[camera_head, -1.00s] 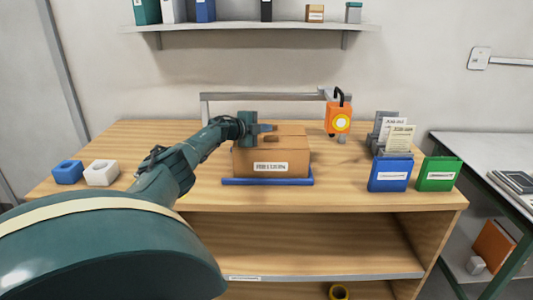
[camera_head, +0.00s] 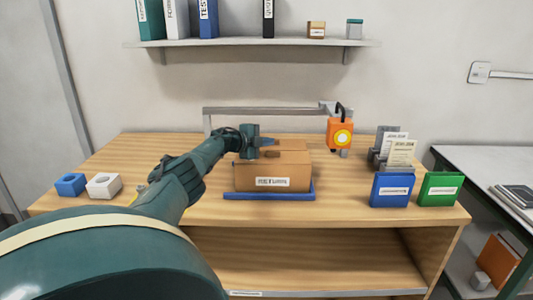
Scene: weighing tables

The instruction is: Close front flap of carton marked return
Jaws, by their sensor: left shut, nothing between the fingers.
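The brown carton (camera_head: 285,173) stands on a blue tray (camera_head: 240,196) in the middle of the wooden table. A white label reading like "RETURN" (camera_head: 272,182) is on its front face. The carton's top looks flat, with brown panels lying across it; the front flap's exact state is hard to tell at this size. My left gripper (camera_head: 271,148) is at the carton's top left, its fingers shut with nothing between them, pointing right just over the top. It hides part of the carton's back left. My right gripper is not in view.
An orange device (camera_head: 340,135) hangs from a grey rail (camera_head: 265,110) behind the carton. Blue (camera_head: 391,190) and green (camera_head: 439,189) bins and a card holder (camera_head: 379,150) stand to the right. Blue (camera_head: 70,185) and white (camera_head: 104,186) blocks sit left. Table space beside the tray is clear.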

